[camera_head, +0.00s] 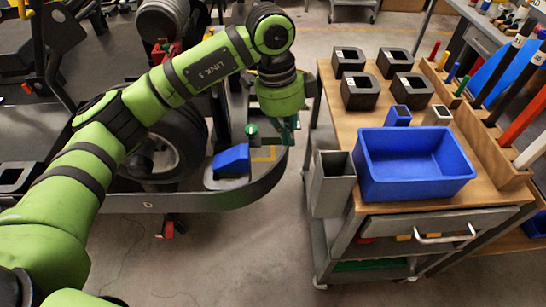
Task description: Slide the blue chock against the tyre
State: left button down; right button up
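The blue chock (232,160) is a wedge lying on a light plate at the right end of the kart's dark frame. The black tyre (188,128) with its pale hub stands just left of it. A narrow gap seems to show between them, but I cannot tell exactly. My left gripper (287,135) hangs down to the right of the chock, apart from it, near the frame's rounded end. Its fingers are small and partly hidden by the wrist, so I cannot tell whether they are open. My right gripper is out of view.
A grey cart with a wooden top (372,122) stands at the right, holding a blue bin (415,187), several black blocks and coloured rods. A grey metal holder (331,187) hangs at its left side. Floor shows between cart and kart.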

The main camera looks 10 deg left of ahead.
aim_at(247, 151)
pick_arm(q)
jog(key=a+f+n+y+p, duration=0.1)
jog(key=a+f+p, duration=0.3)
jog(key=f, duration=0.6)
jog(key=a+y, duration=0.1)
jog(key=a, duration=0.1)
jog(key=shift+w+a, duration=0.35)
jog(key=shift+f, duration=0.1)
jog(key=shift+s+a, duration=0.1)
jog(key=shift+a, duration=1.25)
jog(key=shift+f, duration=0.1)
